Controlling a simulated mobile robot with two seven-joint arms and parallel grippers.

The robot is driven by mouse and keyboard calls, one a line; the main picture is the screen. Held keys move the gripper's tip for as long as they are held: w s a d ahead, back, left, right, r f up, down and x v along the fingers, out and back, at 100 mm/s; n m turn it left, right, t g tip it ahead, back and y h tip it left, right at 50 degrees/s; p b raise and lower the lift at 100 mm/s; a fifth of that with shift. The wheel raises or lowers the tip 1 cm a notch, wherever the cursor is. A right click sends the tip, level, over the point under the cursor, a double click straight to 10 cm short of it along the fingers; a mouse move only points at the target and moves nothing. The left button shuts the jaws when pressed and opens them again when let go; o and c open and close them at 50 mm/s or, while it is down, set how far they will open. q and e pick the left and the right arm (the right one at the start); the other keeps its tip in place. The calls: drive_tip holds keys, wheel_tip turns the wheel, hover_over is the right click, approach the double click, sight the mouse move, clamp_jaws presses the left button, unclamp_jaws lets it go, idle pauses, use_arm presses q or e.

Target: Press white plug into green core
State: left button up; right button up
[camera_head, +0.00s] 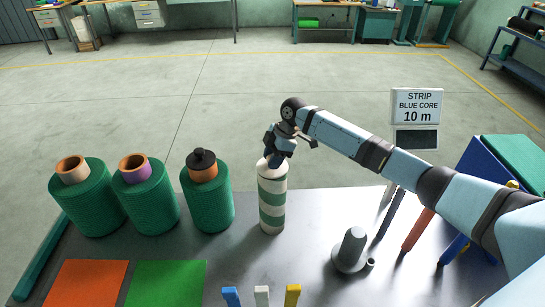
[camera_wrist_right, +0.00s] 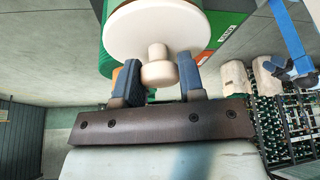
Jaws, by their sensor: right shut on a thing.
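The white plug (camera_wrist_right: 158,30), a pale disc with a knob, fills the top of the right wrist view. My right gripper (camera_wrist_right: 158,85) is shut on its knob. In the head view my right gripper (camera_head: 274,161) is at the top of an upright green-and-white striped roll (camera_head: 271,205). The plug's pale edge (camera_head: 264,166) shows there, partly hidden by the fingers. The plug hides the core's opening, so I cannot tell the core's colour or how deep the plug sits. My left gripper is not in view.
Green rolls stand to the left, with a tan core (camera_head: 73,168), a purple core (camera_head: 135,167) and a black plug (camera_head: 201,159). A grey stand (camera_head: 351,250) is to the right. Orange (camera_head: 86,285) and green (camera_head: 165,284) mats lie in front. A sign (camera_head: 417,105) reads "STRIP BLUE CORE 10 m".

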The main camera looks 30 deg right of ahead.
drive_tip(key=shift+p, duration=0.3)
idle(0.5)
idle(0.4)
drive_tip(key=o, duration=1.5)
drive_tip(key=shift+c, duration=0.2)
drive_tip(key=shift+r, duration=0.15)
drive_tip(key=shift+r+p, duration=2.05)
drive_tip(key=shift+r, duration=1.35)
clamp_jaws()
